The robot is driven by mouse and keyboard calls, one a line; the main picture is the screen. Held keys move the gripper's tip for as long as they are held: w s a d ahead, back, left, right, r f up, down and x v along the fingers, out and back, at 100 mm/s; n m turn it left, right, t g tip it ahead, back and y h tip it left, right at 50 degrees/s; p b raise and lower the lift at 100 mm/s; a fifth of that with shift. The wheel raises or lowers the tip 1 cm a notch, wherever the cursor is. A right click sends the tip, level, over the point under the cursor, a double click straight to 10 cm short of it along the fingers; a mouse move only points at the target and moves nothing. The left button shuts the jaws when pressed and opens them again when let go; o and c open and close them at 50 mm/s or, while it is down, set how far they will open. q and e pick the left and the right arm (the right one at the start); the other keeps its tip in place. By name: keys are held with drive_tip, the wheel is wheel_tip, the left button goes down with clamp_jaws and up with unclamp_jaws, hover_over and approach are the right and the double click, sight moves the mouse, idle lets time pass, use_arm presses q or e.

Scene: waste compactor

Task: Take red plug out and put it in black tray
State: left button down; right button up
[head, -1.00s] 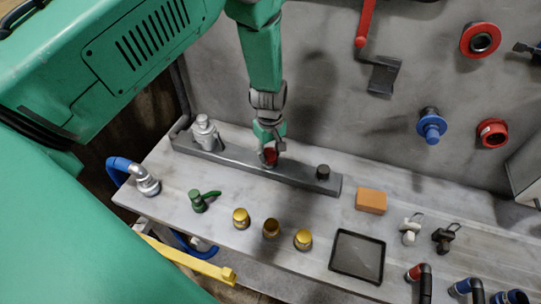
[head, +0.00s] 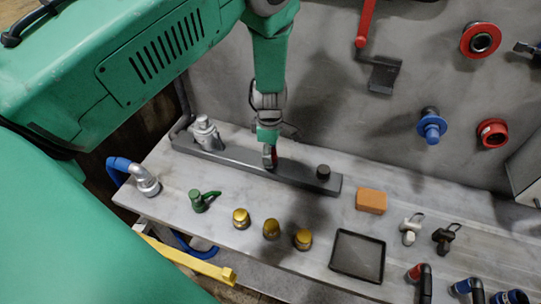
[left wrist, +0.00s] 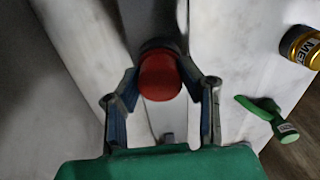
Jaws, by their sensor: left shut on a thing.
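The red plug (left wrist: 160,76) is between the two fingers of my left gripper (left wrist: 160,88) in the left wrist view. In the head view the plug (head: 273,155) shows as a small red patch at the tip of my left gripper (head: 269,158), over the dark grey bar (head: 240,168) at the back of the table. My left gripper is shut on the plug. Whether the plug's lower end is clear of the bar, I cannot tell. The black tray (head: 336,262) lies empty on the table, to the front right. My right gripper is not in view.
A silver fitting (head: 205,133) and a black knob (head: 323,172) stand on the bar. Several gold caps (head: 271,229), a green valve (head: 199,201) and an orange block (head: 371,201) are on the table. The wall behind carries a blue fitting (head: 431,126).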

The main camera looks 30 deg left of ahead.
use_arm(q)
drive_tip(key=shift+s+d+f+n, duration=0.15)
drive_tip(key=shift+s+f+n, duration=0.1)
drive_tip(key=shift+n, duration=0.55)
drive_tip(key=c, duration=1)
unclamp_jaws()
drive_tip(key=shift+w+r, duration=0.1)
drive_tip(key=shift+w, duration=0.1)
drive_tip(key=shift+c, duration=0.3)
